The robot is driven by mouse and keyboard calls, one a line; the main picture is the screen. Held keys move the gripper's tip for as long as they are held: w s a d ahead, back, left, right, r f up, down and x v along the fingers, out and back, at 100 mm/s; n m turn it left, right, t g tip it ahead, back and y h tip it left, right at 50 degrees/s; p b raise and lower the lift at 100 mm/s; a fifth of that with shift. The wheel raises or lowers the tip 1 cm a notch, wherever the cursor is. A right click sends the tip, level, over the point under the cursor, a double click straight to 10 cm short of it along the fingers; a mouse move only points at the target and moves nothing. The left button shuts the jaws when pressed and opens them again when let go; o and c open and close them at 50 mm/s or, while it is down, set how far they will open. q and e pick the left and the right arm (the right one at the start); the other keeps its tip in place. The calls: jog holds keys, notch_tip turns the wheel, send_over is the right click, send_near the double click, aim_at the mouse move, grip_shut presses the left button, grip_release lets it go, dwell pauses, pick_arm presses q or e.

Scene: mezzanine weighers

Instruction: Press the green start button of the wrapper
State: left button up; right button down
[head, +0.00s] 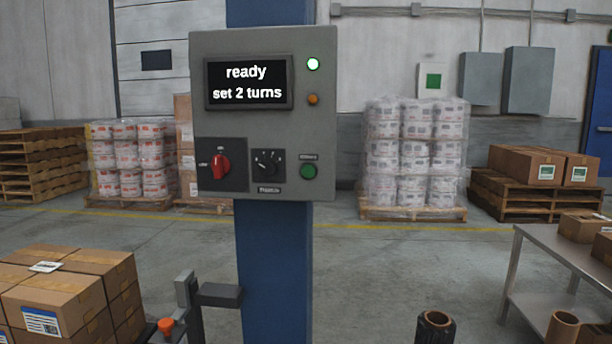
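The wrapper's grey control box (325,120) is mounted on a blue column (275,270) straight ahead. The green start button (308,172) is at its lower right, under a small label, with nothing in front of it. The screen (248,83) reads "ready" and "set 2 turns". A green lamp (313,64) is lit at the upper right, with an orange lamp (313,99) below it. A red rotary switch (220,166) and a black selector knob (268,163) are left of the button. Neither of my grippers is in view.
Stacked cartons (62,294) stand at the lower left, near a grey and black bracket (219,294) and an orange-topped part (165,327). A black roll (434,330) is at the bottom. A metal table (560,246) stands right. Wrapped pallets (415,158) are behind.

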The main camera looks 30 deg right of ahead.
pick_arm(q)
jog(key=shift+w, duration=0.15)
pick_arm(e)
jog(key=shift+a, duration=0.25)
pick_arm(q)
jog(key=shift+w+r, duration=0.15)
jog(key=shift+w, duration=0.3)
